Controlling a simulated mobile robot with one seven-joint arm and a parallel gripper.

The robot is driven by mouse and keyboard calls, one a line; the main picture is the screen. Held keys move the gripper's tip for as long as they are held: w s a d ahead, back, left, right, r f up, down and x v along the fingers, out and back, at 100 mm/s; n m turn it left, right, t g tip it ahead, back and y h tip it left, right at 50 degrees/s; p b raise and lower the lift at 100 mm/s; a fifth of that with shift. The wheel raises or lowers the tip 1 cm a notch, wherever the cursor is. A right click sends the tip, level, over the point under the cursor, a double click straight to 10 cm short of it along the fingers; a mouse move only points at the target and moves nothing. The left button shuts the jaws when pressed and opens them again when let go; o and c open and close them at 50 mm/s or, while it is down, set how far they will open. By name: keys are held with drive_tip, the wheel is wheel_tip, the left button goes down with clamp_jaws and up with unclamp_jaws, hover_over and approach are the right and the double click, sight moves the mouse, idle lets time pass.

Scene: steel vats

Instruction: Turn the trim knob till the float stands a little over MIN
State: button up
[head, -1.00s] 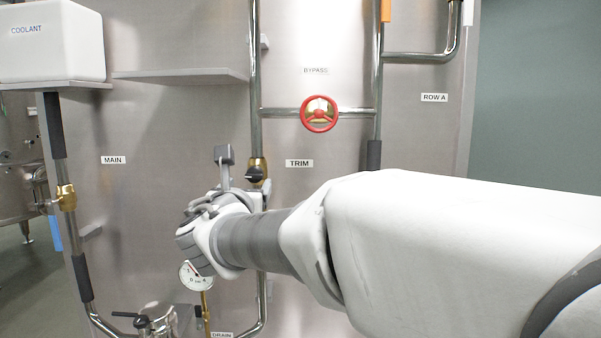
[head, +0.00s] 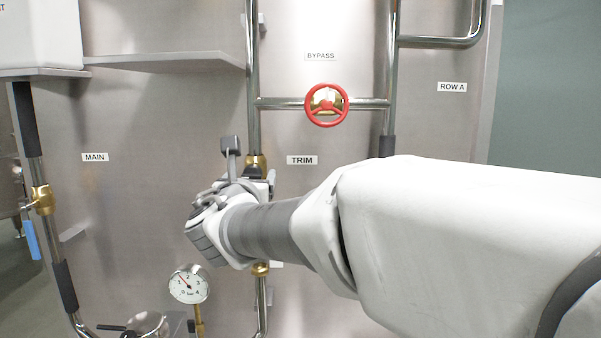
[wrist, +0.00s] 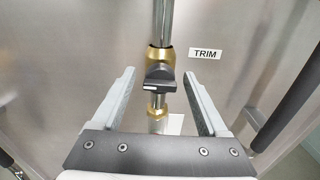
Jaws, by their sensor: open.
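The trim knob (wrist: 158,78) is black with a white mark and sits on a brass fitting on a vertical steel pipe, left of the TRIM label (wrist: 205,53). In the wrist view my gripper (wrist: 158,75) is open, with one finger on each side of the knob and a gap on both sides. In the head view my gripper (head: 250,166) is in front of the pipe left of the TRIM label (head: 302,160) and hides most of the knob. I see no float and no MIN mark in either view.
A red bypass wheel (head: 326,105) is up and right of my gripper. A dial gauge (head: 189,284) is below it. A brass valve with a blue lever (head: 32,240) is at the left. A shelf (head: 165,62) juts out at upper left. The panel around the TRIM label is bare.

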drive_tip(key=shift+w, duration=0.15)
clamp_jaws()
idle(0.4)
drive_tip(key=shift+f+b, duration=0.1)
drive_tip(key=shift+b, duration=0.35)
drive_tip(key=shift+f+m+b, duration=0.2)
drive_tip(key=shift+m+b, duration=0.6)
drive_tip(key=shift+b, duration=0.4)
drive_tip(key=m+b, duration=0.2)
drive_tip(key=shift+r+b, duration=0.1)
drive_tip(key=shift+b, duration=0.3)
drive_tip(key=shift+r+m+b, duration=0.2)
drive_tip(key=shift+m+b, duration=0.1)
drive_tip(key=shift+m, duration=0.1)
